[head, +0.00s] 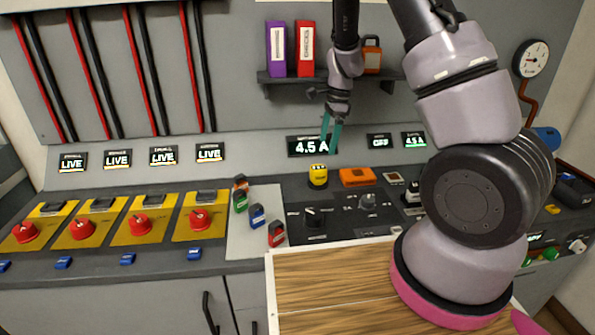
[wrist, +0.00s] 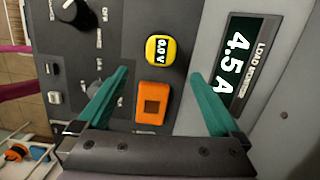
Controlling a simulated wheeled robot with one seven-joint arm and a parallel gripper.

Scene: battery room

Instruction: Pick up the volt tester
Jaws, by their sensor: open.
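The volt tester (head: 318,175) is a small yellow block with a dark display, standing on the dark console below the 4.5 A display. In the wrist view the tester (wrist: 160,50) reads 0.0 V and lies just beyond the fingertips, roughly centred between them. My gripper (head: 330,130) has teal fingers, points down and hangs above the console, apart from the tester. In the wrist view my gripper (wrist: 160,75) is open with nothing held between its fingers.
An orange block (head: 357,177) with a dark square sits right beside the tester; it also shows between the fingers in the wrist view (wrist: 143,103). The load display (head: 308,146) is on the panel behind. Knobs (head: 314,213) stand in front. A shelf (head: 290,80) holds binders above left.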

